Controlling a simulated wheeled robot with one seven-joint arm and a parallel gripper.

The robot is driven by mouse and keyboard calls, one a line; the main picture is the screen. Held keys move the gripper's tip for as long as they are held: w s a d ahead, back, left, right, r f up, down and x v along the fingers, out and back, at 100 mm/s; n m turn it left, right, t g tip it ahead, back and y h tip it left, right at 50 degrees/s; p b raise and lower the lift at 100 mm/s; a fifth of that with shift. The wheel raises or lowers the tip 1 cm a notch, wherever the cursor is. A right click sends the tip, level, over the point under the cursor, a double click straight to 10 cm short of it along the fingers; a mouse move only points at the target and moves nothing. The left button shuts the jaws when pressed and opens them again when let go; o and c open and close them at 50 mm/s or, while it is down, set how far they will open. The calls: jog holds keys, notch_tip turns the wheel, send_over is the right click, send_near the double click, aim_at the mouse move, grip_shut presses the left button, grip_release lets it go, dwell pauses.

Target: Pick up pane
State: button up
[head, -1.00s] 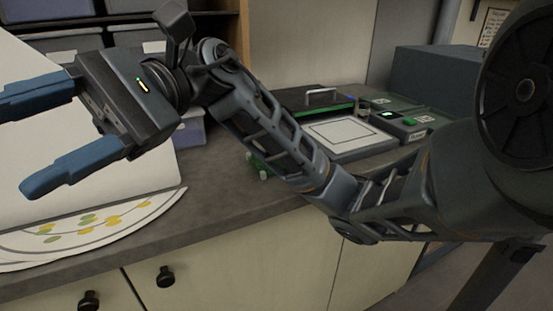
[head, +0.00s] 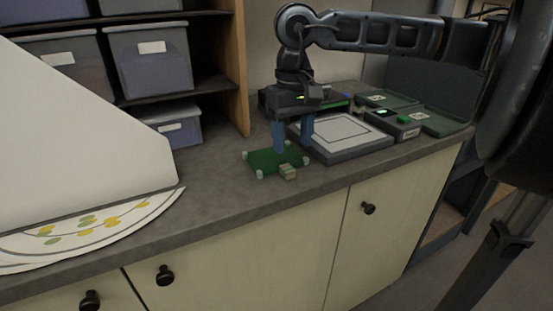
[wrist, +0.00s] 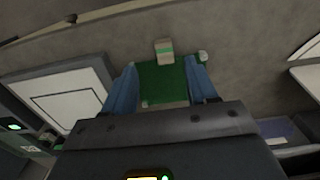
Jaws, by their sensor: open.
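A flat green plate (head: 262,161), which looks like the pane, lies on the grey counter with small pale posts at its corners. A small pale block with a green stripe (head: 288,172) sits at its front edge. My gripper (head: 293,147) points down over the plate's back part, its blue fingers apart and empty. In the wrist view, the plate (wrist: 160,84) shows between the open fingers (wrist: 161,66), and the striped block (wrist: 164,51) is beyond the fingertips. I cannot tell how high the fingertips are above the plate. The plate's back edge is partly hidden by my gripper.
A grey-framed white board (head: 335,131) lies close to the right of my gripper. A device with a green button (head: 400,122) stands beyond it. A white panel (head: 75,140) and a painted round sheet (head: 110,225) are at the left.

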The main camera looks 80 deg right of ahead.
aim_at(288, 169)
jog(key=shift+w+a+f+p, duration=0.15)
jog(key=shift+f+p, duration=0.35)
jog(key=shift+f, duration=1.25)
jog(key=shift+w+d+f+p, duration=0.15)
jog(key=shift+f+p, duration=0.35)
jog(key=shift+f, duration=1.2)
grip_shut()
